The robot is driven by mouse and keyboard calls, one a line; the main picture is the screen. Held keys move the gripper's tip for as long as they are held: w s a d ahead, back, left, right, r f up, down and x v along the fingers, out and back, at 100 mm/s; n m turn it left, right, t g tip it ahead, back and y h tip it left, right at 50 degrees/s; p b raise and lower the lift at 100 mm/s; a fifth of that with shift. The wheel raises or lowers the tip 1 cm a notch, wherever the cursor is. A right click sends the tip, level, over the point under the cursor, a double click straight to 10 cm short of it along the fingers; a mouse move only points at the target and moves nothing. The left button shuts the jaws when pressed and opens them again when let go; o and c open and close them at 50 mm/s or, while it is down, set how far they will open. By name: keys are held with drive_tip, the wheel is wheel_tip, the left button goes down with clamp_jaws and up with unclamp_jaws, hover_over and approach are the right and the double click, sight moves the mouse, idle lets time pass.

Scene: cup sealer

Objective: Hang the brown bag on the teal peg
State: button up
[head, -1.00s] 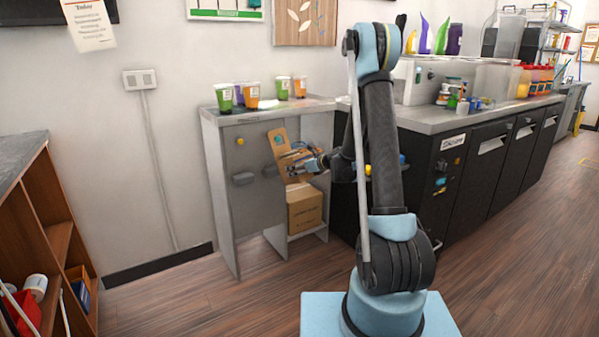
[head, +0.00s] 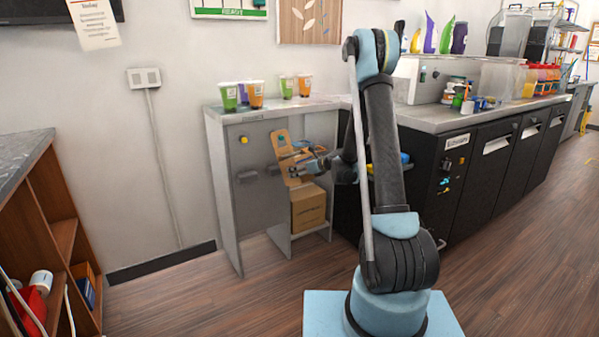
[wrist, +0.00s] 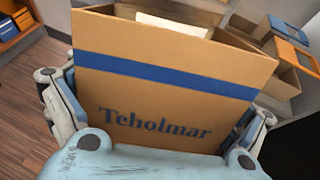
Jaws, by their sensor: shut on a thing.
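The brown bag (head: 284,157) is tilted in front of the grey stand's panel in the head view. In the wrist view the bag (wrist: 160,90) fills the middle, with a blue stripe and printed lettering, its top open. My gripper (head: 300,168) is shut on the bag, with a finger at each side of it in the wrist view. The teal peg (head: 284,141) shows as a small teal spot against the bag's upper part. I cannot tell whether the bag's handle is around the peg or only beside it.
The grey stand (head: 228,180) carries several cups (head: 229,96) on top. A yellow peg (head: 243,139) and a dark grey holder (head: 247,176) are on its panel. A cardboard box (head: 308,208) sits low inside. A black counter (head: 470,180) stands right; a wooden shelf (head: 60,235) stands left.

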idle(0.4)
drive_tip(key=o, duration=0.8)
drive_tip(key=s+d+r+n+g+h, duration=0.1)
drive_tip(key=s+d+r+n, duration=0.35)
drive_tip(key=s, duration=0.45)
drive_tip(key=s+d+r+n+g+h, duration=0.1)
drive_tip(key=s+d+r+n, duration=0.3)
drive_tip(key=s, duration=0.5)
drive_tip(key=s+d+f+n+g+h, duration=0.1)
drive_tip(key=s+d+n, duration=0.4)
drive_tip(key=s, duration=0.6)
drive_tip(key=s+d+f+n+g+h, duration=0.1)
drive_tip(key=s+d+n+h, duration=0.3)
drive_tip(key=s+n, duration=0.3)
drive_tip(key=s+d+f+n+g+h, duration=0.2)
drive_tip(key=s+d+n, duration=0.4)
drive_tip(key=s, duration=1)
drive_tip(key=shift+s+h, duration=0.3)
drive_tip(key=shift+h, duration=0.3)
